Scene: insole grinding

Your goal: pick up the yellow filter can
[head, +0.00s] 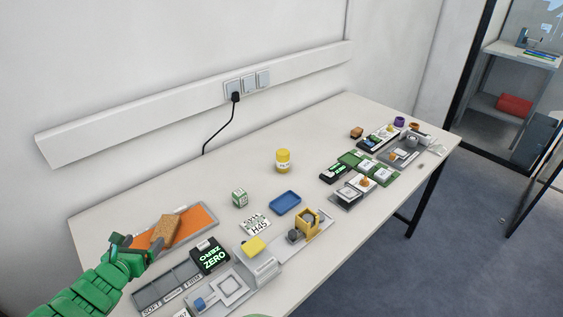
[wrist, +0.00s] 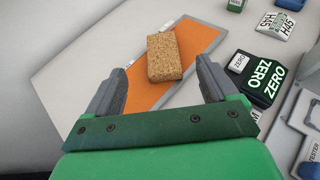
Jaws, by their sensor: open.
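The yellow filter can (head: 283,160) stands upright near the middle of the white table, towards the wall side, in the head view. It does not show in the wrist view. My gripper (head: 137,247) is at the near left end of the table, well away from the can. In the wrist view my gripper (wrist: 157,82) has its two grey fingers wide apart with nothing held between them. A brown cork-like block (wrist: 164,56) lies on an orange mat (wrist: 201,40) just beyond the fingertips. The block also shows in the head view (head: 164,230).
Between my gripper and the can stand a green-and-white cube (head: 239,197), a patterned white card (head: 255,223) and a blue tray (head: 285,202). A black ZERO box (head: 209,254) and grey devices line the front edge. The table around the can is clear.

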